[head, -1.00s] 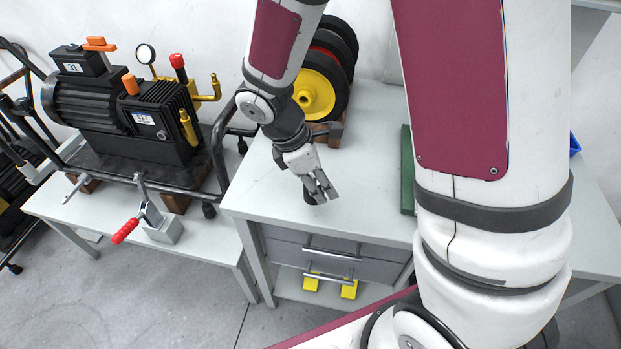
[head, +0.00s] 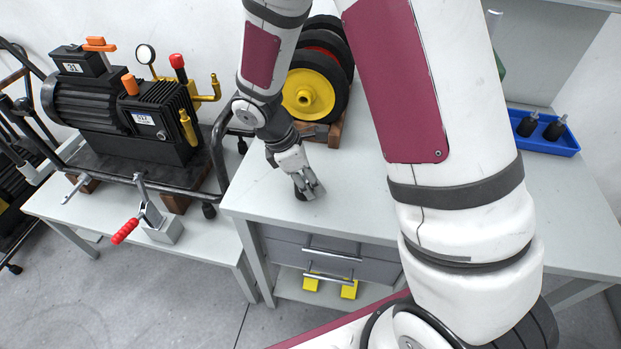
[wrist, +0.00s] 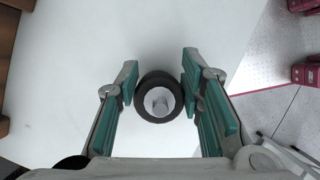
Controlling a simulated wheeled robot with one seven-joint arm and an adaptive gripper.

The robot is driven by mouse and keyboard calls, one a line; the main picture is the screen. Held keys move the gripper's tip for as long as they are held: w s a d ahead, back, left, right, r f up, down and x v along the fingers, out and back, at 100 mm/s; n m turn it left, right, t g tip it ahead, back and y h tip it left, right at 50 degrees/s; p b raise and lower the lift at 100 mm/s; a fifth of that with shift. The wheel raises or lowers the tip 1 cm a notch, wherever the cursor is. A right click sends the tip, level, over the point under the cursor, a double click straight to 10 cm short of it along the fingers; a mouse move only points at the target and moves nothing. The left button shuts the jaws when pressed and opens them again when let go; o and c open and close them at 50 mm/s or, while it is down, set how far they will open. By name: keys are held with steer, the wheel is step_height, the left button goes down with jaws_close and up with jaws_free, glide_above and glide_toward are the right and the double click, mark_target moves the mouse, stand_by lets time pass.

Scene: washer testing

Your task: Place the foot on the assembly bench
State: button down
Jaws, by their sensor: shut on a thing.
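The foot is a round black rubber piece with a pale metal stud, seen from above between my fingers in the wrist view (wrist: 145,108). In the head view its dark side (head: 300,194) shows beneath the fingertips. My gripper (head: 309,189) is shut on it, with the teal pads on either side. The gripper is low over the left front part of the pale bench top (head: 350,220), which has grey drawers below. I cannot tell whether the foot touches the surface.
Black wheels with a yellow hub (head: 308,95) stand in a wooden holder behind my gripper. A blue tray (head: 560,147) with two black pieces is at the right. A pump (head: 130,110) and a red-handled clamp (head: 150,224) are on the lower left bench. Bench top around the gripper is clear.

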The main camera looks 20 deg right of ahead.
steer(key=c, duration=1.1)
jaws_free()
steer(key=shift+f, duration=0.1)
steer(key=v, duration=1.2)
steer(key=s+d+r+m+t+y, duration=0.2)
steer(key=s+d+r+m, duration=0.3)
steer(key=s+r+m, duration=0.45)
steer(key=shift+s+d+r+m+t+y, duration=0.1)
steer(key=shift+s+r+m+t+y, duration=0.4)
steer(key=shift+s+r+m, duration=0.95)
steer(key=shift+s+d+r+m+t+y, duration=0.1)
steer(key=shift+s+r+m+t+y, duration=0.4)
steer(key=shift+s, duration=1.7)
steer(key=shift+s+d+r+m+t+y, duration=0.15)
steer(key=shift+s+r+m+t, duration=0.6)
steer(key=shift+s+m, duration=0.8)
steer(key=shift+s+n, duration=0.3)
steer(key=shift+n, duration=0.05)
